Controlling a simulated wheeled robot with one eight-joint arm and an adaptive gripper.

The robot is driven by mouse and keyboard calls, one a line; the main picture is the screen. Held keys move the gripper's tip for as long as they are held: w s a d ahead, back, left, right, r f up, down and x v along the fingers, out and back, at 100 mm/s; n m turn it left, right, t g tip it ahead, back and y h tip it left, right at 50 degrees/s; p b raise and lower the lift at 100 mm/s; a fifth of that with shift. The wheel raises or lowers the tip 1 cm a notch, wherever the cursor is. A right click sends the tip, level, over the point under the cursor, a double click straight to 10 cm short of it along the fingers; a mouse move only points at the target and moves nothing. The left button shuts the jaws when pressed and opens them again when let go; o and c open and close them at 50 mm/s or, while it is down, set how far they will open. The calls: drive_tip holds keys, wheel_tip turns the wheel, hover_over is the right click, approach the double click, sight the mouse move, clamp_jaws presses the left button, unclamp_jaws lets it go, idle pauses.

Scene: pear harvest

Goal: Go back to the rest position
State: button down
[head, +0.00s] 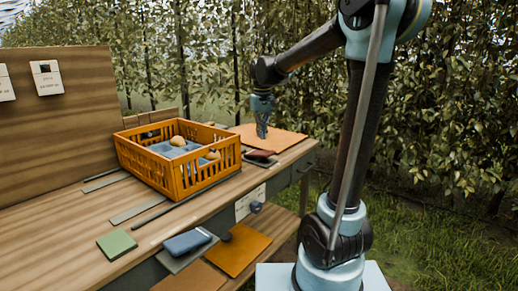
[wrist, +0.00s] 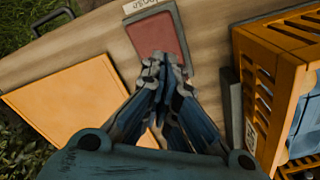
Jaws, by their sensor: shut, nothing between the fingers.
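My gripper (head: 263,130) hangs over the far right part of the wooden bench (head: 80,215) in the head view, pointing down. In the wrist view my gripper (wrist: 160,75) has its fingers together with nothing between them. Just beyond the fingertips lies a dark-rimmed red pad (wrist: 158,38), which also shows in the head view (head: 262,157). The gripper appears to be above the bench, but its exact height is hard to tell.
An orange crate (head: 165,185) with a few pale fruits stands left of my gripper. An orange board (head: 285,139) lies behind the gripper. A blue box (head: 188,241) and a green pad (head: 117,244) lie nearer. Foliage (head: 450,90) rises behind; grass is at right.

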drive_tip(key=s+d+f+m, duration=0.1)
drive_tip(key=s+d+f, duration=0.4)
drive_tip(key=s, duration=0.4)
drive_tip(key=s+d+f+m+t, duration=0.1)
drive_tip(key=s+d+f, duration=0.5)
drive_tip(key=s, duration=0.4)
drive_tip(key=s+d+f+m+t, duration=0.1)
drive_tip(key=s+d+f, duration=0.5)
drive_tip(key=s, duration=0.3)
drive_tip(key=shift+s+d+f+m, duration=0.15)
drive_tip(key=shift+d+f+m, duration=0.05)
drive_tip(key=shift+d+m, duration=0.2)
drive_tip(key=shift+w+f, duration=0.2)
drive_tip(key=shift+w, duration=0.25)
